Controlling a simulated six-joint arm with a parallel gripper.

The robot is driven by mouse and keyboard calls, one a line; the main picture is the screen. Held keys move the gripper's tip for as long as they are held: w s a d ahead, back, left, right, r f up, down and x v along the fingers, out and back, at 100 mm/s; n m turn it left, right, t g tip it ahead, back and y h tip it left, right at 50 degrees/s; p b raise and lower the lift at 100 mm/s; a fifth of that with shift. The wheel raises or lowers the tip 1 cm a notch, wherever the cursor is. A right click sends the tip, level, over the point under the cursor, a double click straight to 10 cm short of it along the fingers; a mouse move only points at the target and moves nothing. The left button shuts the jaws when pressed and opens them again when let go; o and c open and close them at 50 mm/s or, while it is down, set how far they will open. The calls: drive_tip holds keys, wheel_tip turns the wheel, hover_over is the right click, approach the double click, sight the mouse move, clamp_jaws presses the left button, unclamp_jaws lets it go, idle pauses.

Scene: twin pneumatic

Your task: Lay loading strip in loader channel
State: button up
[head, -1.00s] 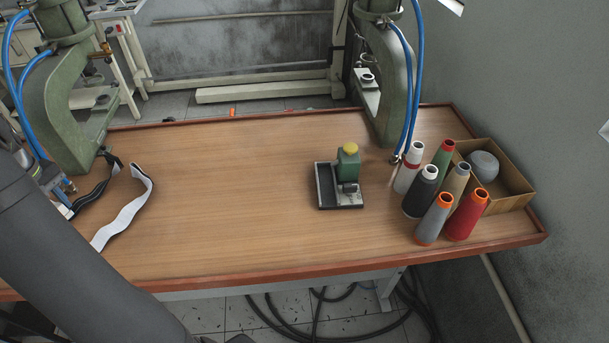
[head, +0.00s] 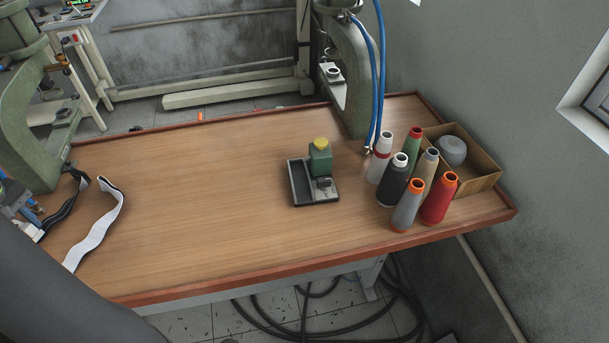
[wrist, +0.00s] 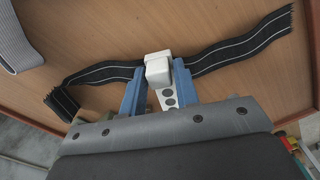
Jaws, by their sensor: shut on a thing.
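A black strip with thin white lines (wrist: 235,52) lies wavy across the wooden table in the wrist view; in the head view it shows at the table's left end (head: 68,208). My gripper (wrist: 158,76) is at the strip's middle, its blue fingers shut on a white block (wrist: 158,70). I cannot tell whether the block is joined to the strip. In the head view my gripper (head: 28,218) is at the left edge, partly cut off. A wavy white strip (head: 97,228) lies just right of the black one. I cannot make out a loader channel.
A green press (head: 30,130) stands at the left, another (head: 348,85) at the back right. A small green device with a yellow knob (head: 320,160) sits on a dark tray (head: 297,185). Several thread cones (head: 405,205) and a cardboard box (head: 482,182) stand right.

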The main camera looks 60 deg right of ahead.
drive_tip(key=s+d+r+m, duration=0.1)
drive_tip(key=s+d+r, duration=0.2)
drive_tip(key=s+d, duration=0.35)
drive_tip(key=s+d+r+m, duration=0.2)
drive_tip(key=s+d, duration=0.1)
drive_tip(key=d, duration=0.7)
wheel_tip(320, 180, up, 4)
drive_tip(key=m, duration=1)
hover_over(304, 196)
wheel_tip(304, 196, down, 10)
drive_tip(key=shift+r, duration=0.15)
drive_tip(key=o, duration=0.7)
